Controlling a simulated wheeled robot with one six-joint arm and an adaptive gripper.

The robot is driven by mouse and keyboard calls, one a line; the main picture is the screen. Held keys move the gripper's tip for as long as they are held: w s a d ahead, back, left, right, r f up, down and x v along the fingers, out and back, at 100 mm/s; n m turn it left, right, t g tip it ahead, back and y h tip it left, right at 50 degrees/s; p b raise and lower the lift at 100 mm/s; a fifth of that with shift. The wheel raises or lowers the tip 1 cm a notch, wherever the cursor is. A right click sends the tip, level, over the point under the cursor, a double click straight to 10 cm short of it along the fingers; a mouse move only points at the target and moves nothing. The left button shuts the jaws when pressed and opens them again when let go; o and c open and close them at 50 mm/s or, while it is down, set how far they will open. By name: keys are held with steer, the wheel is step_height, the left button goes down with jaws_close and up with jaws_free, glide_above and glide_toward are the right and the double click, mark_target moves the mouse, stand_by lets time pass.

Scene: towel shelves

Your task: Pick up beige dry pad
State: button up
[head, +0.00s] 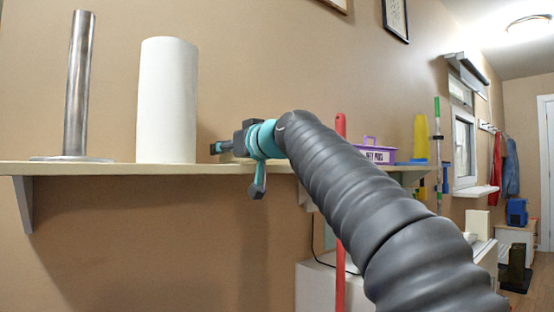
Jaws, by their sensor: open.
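My gripper (236,170) is dark grey and teal. It is at the shelf's front edge in the head view, one finger pointing left above the board and the other hanging down in front of it. The fingers are spread apart, and I see nothing held between them. I cannot clearly make out the beige dry pad. A small pale beige patch shows at the board by the gripper, but I cannot tell whether it is the pad. My gripper and arm hide part of the shelf there.
The wall shelf (110,171) holds a white paper roll (167,100) and a metal post (79,85) left of the gripper. A purple basket (376,155) with a white label stands right, behind my arm. A red pole (341,230) rises beside my arm.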

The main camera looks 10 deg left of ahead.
jaws_close()
steer(key=shift+r, duration=0.15)
